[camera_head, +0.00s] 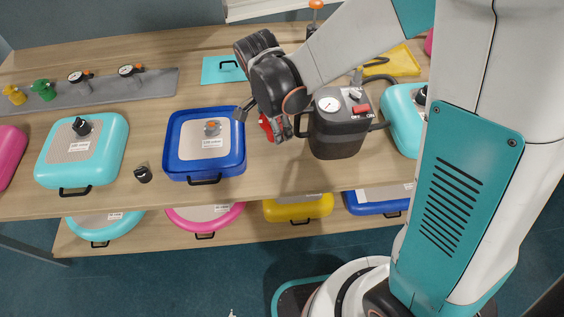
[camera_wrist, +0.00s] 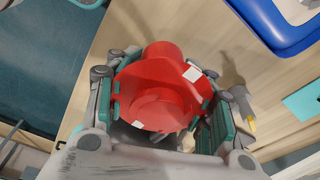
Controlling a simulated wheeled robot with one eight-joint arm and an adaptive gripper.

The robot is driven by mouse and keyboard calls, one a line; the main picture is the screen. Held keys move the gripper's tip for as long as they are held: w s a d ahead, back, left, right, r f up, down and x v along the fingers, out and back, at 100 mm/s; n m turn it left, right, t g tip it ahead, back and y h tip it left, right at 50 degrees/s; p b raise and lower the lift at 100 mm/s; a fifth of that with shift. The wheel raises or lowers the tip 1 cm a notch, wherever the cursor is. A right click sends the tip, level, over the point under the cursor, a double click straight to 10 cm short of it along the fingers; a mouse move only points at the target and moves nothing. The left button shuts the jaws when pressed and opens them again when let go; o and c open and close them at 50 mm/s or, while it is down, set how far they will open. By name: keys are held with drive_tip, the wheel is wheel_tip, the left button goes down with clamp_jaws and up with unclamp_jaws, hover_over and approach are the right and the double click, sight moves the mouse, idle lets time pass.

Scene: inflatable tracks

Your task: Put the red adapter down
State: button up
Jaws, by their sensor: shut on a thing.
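The red adapter (camera_wrist: 155,90) fills the middle of the wrist view, a red round piece with white labels. My gripper (camera_wrist: 160,105) is shut on it, with a teal-padded finger on each side. In the head view the red adapter (camera_head: 266,127) shows only partly, beside my gripper (camera_head: 275,130) and over the wooden table between the blue case and the dark pump. I cannot tell whether it touches the table.
The blue case (camera_head: 240,165) lies left of my gripper, and the dark pump (camera_head: 338,135) with a gauge stands close on the right. A small black knob (camera_head: 143,174) and a teal case (camera_head: 50,160) are further left. Bare wood lies in front of the gripper.

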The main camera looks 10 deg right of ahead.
sight(279, 164)
wheel_tip(279, 164, down, 15)
drive_tip(key=b, duration=0.9)
drive_tip(key=shift+r, duration=0.1)
drive_tip(key=o, duration=1.1)
drive_tip(key=r+p, duration=0.1)
drive_tip(key=r, duration=0.3)
drive_tip(key=a+r+p, duration=0.1)
drive_tip(key=r, duration=0.3)
drive_tip(key=r+p, duration=0.1)
drive_tip(key=r, duration=0.3)
drive_tip(key=shift+s+a+p, duration=0.3)
drive_tip(key=shift+s+p, duration=0.05)
drive_tip(key=shift+p, duration=0.05)
